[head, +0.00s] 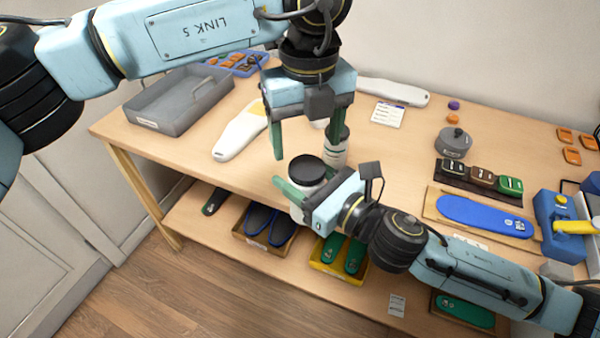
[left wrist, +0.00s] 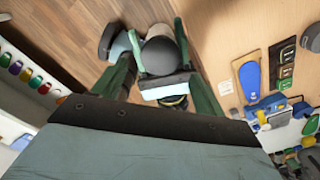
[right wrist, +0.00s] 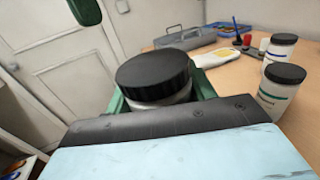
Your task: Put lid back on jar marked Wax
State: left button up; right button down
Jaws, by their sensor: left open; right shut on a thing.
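A white jar (head: 301,192) with a black lid (head: 308,169) on top is held upright by my right gripper (head: 298,195) in front of the table edge. The right wrist view shows the lid (right wrist: 153,73) on the jar's mouth and the white body (right wrist: 160,104) between the green fingers; I cannot tell whether it is fully seated. No label on this jar is readable. My left gripper (head: 306,143) is open and empty above the lid, pointing down. In the left wrist view the lid (left wrist: 160,55) lies between its fingers, apart from them.
Other white jars with black lids (right wrist: 281,87) stand on the table (head: 390,150) close behind. A grey tray (head: 180,103), a white insole form (head: 240,130) and a grey pot (head: 453,145) are farther off. A lower shelf holds insoles in bins (head: 265,235).

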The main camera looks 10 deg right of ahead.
aim_at(309, 167)
pick_arm(q)
notch_tip(309, 167, down, 5)
jog(key=shift+r, duration=0.1)
dwell(0.3)
jog(key=c, duration=1)
jog(key=m, duration=0.6)
jog(key=shift+w, duration=0.1)
jog(key=o, duration=1)
jog(key=shift+o, duration=0.3)
jog(key=shift+s+d, duration=0.2)
